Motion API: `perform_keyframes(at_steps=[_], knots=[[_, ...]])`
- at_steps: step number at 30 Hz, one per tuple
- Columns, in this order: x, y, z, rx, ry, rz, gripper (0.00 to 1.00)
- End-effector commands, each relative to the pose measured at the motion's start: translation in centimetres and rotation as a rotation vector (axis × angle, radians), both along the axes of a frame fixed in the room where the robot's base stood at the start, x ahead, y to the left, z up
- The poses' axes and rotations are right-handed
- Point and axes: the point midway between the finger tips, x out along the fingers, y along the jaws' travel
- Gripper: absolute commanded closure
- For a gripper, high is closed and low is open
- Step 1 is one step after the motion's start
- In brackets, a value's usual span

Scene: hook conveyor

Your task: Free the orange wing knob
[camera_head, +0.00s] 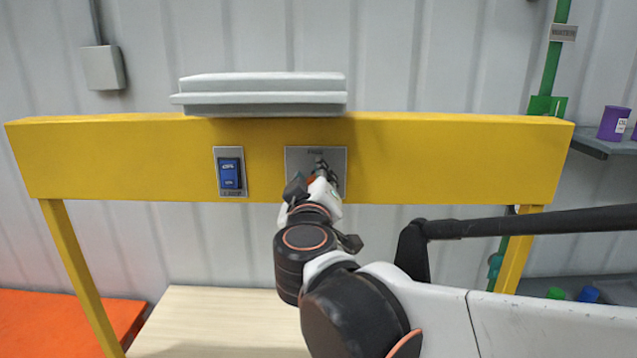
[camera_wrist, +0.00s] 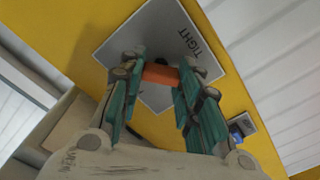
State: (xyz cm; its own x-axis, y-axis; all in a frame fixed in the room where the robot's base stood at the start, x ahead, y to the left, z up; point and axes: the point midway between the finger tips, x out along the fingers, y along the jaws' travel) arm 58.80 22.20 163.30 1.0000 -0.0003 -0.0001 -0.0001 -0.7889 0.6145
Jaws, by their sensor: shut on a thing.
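The orange wing knob (camera_wrist: 160,75) sits in front of a grey plate marked "TIGHT" (camera_wrist: 128,52) in the wrist view. My gripper (camera_wrist: 162,82) is shut on the knob, with one finger on each side of it. In the head view the grey plate (camera_head: 299,161) is mounted on the yellow beam, and my gripper (camera_head: 318,172) reaches up to it. Only a small bit of orange shows there, as my wrist hides most of the knob.
A blue rocker switch (camera_head: 229,174) is on the yellow beam (camera_head: 450,155), left of the plate. A grey housing (camera_head: 262,98) sits on top of the beam. A pale wooden surface (camera_head: 215,318) is below. Purple containers (camera_head: 613,123) stand on a shelf at right.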

Motion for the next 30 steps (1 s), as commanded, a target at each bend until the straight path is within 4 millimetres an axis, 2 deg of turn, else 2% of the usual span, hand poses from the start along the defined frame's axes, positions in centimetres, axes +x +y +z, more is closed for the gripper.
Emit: perform_keyframes(at_steps=[15, 24, 30], knots=[[0.02, 0.18, -0.16, -0.466, -0.001, 0.001, 0.93], [0.02, 0.20, -0.20, -0.638, -0.001, 0.001, 0.93], [0.01, 0.21, -0.20, -0.693, -0.001, 0.001, 0.93]])
